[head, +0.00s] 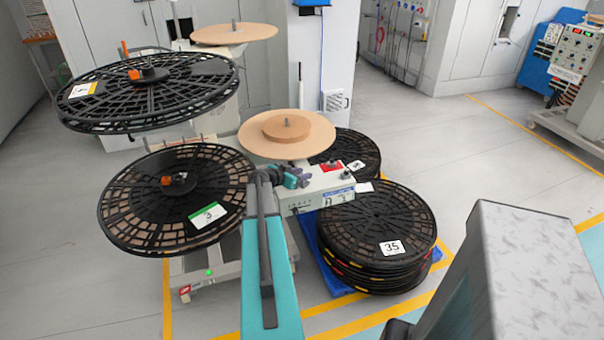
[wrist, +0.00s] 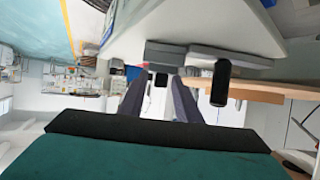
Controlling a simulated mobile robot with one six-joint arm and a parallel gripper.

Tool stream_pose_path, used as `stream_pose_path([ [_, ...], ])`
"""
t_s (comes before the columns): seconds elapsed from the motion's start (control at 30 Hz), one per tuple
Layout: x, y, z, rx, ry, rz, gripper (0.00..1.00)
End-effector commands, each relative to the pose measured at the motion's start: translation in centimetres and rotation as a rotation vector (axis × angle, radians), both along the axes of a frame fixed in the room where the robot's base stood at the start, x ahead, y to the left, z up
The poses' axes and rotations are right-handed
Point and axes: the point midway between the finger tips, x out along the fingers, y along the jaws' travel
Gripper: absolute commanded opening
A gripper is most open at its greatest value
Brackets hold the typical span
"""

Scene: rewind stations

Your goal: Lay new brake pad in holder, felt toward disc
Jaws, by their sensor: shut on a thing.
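My gripper (head: 297,178) is at the front of the light station box (head: 318,194) marked A, just below the wooden disc (head: 288,134). In the wrist view, my gripper (wrist: 160,92) has its two dark fingers pointing ahead, shut on a small dark block (wrist: 161,80), seemingly the brake pad. Its felt side cannot be told. In the head view, my arm and gripper hide the held piece.
Black reels labelled 3 (head: 180,200) and 4 (head: 150,92) stand at the left. A stack of black reels labelled 35 (head: 376,240) rests on a blue pallet (head: 318,262) at the right. The floor further right is open, with yellow lines (head: 535,134).

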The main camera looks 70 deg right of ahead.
Motion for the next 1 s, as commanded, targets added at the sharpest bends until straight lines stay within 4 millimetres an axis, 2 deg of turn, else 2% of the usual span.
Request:
stream_pose_path([
  [0.57, -0.06, 0.00, -0.46, 0.000, 0.000, 0.000, 0.08],
  [0.6, -0.05, 0.00, -0.36, 0.000, 0.000, -0.001, 0.37],
  [0.67, -0.05, 0.00, -0.35, 0.000, 0.000, -0.001, 0.47],
  [1.0, -0.08, 0.00, -0.33, 0.000, 0.000, -0.001, 0.49],
])
